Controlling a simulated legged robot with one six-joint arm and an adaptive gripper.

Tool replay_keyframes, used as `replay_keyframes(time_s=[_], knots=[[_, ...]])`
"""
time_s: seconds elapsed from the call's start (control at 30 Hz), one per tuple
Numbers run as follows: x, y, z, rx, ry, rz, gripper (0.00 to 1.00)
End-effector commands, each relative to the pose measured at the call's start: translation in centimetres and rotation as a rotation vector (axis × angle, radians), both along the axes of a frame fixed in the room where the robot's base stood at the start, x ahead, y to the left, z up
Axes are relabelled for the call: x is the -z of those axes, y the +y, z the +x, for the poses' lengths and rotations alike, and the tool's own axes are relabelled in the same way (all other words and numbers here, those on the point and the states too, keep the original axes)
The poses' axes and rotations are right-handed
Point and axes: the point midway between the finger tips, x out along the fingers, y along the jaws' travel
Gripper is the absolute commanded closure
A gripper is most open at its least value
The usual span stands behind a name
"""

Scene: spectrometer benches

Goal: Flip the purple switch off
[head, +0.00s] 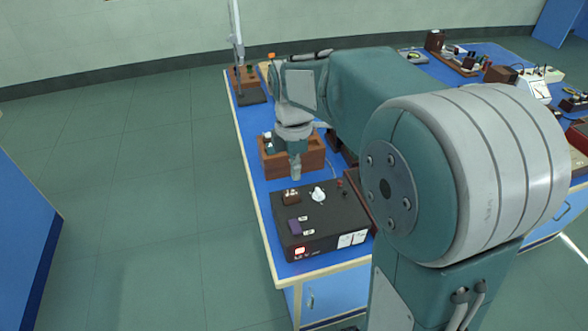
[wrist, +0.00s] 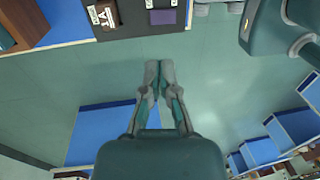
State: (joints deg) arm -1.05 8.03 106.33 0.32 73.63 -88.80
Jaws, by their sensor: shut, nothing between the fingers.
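The purple switch (head: 295,227) is a small block on the top of a black box (head: 330,222), near its left side, with small white labels beside it. In the wrist view the purple switch (wrist: 163,17) shows at the top edge, on the dark box top. My gripper (head: 296,175) points down near the far edge of the black box, apart from the switch. In the wrist view my gripper (wrist: 158,68) has its fingertips together and empty, with floor behind them. I cannot tell which way the switch is tilted.
The box also carries a white knob (head: 318,194), a brown block (head: 291,197) and a red lit switch (head: 299,250). A wooden rack (head: 308,156) with bottles stands behind it. A retort stand (head: 252,96) is at the bench's far end.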

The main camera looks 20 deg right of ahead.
Motion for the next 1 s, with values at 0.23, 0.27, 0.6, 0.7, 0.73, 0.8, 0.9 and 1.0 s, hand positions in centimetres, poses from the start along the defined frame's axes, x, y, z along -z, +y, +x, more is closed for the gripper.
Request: replay_keyframes(time_s=[0.23, 0.27, 0.6, 0.7, 0.73, 0.8, 0.9, 1.0], knots=[[-0.2, 0.4, -1.3, 0.000, -0.001, -0.003, 1.00], [-0.2, 0.4, -1.5, 0.000, -0.001, -0.003, 1.00], [0.3, 0.2, -1.6, -0.001, 0.002, -0.001, 1.00], [1.4, 0.2, -1.7, -0.001, 0.003, -0.001, 1.00], [1.9, 0.2, -1.9, -0.001, 0.005, -0.001, 1.00], [3.2, 0.3, -2.0, -0.001, 0.006, -0.002, 1.00], [5.1, 0.3, -2.3, 0.000, 0.006, -0.003, 1.00], [6.9, 0.3, -2.6, -0.001, 0.005, -0.003, 1.00]])
